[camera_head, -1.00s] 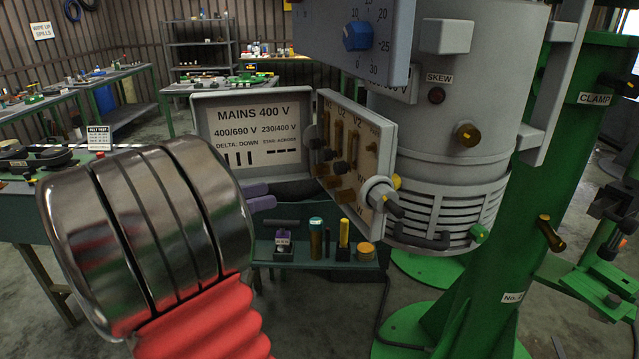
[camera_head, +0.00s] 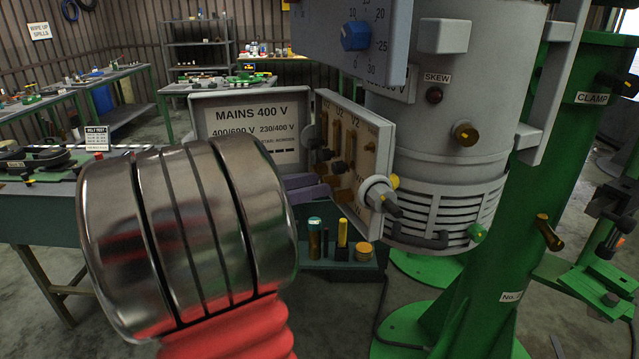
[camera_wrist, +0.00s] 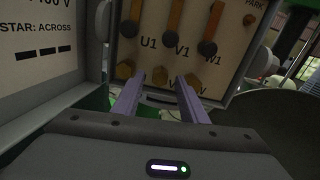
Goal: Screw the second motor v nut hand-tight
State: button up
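The terminal board (camera_head: 346,172) stands open on the motor's side. In the wrist view the same board (camera_wrist: 183,62) carries the labels U1, V1 and W1, brass links with dark knobs, and a lower row of brass nuts. The middle lower nut (camera_wrist: 160,76) sits below V1, in line with the gap between my fingertips. My gripper (camera_wrist: 160,78) has two purple fingers, apart, with no object visibly held; contact with the nut cannot be told. In the head view my gripper (camera_head: 328,188) is at the board's lower left edge, partly hidden behind my arm.
The open cover (camera_head: 255,130) reading MAINS 400 V stands left of the board. A small shelf (camera_head: 330,265) below holds several items. A green column (camera_head: 520,200) stands right.

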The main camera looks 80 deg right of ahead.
aim_at(330, 182)
jog(key=shift+x, duration=1.2)
jog(key=shift+d, duration=0.1)
grip_shut()
